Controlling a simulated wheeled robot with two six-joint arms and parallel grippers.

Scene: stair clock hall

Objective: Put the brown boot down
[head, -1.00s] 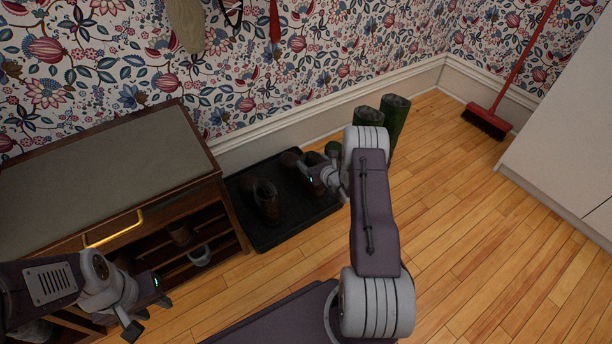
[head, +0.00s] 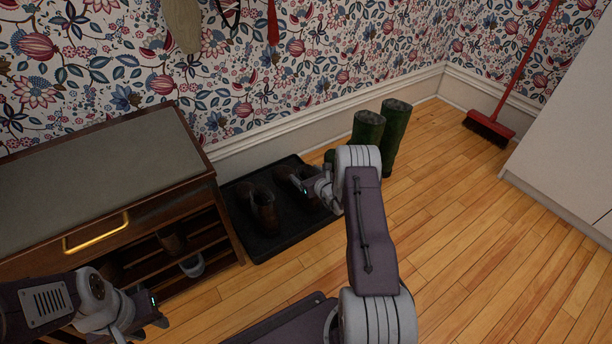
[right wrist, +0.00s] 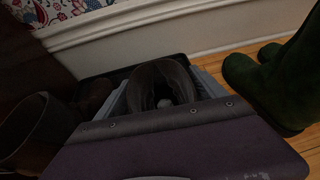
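One brown boot (right wrist: 160,82) is between the two fingers of my right gripper (head: 298,184), seen from above in the right wrist view. The fingers lie against both its sides. In the head view this boot (head: 284,171) is over or on the black boot tray (head: 285,240), partly hidden by the gripper; I cannot tell whether its sole touches. Another brown boot (head: 264,212) stands upright on the tray to the left. My left gripper (head: 150,326) is low at the left in front of the bench, apparently open and empty.
A wooden bench (head: 95,165) with a drawer and shoe shelves stands left of the tray. Green boots (head: 394,135) stand to the right of the tray by the wall. A red broom (head: 490,128) leans farther right. The wood floor (head: 470,230) at right is clear.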

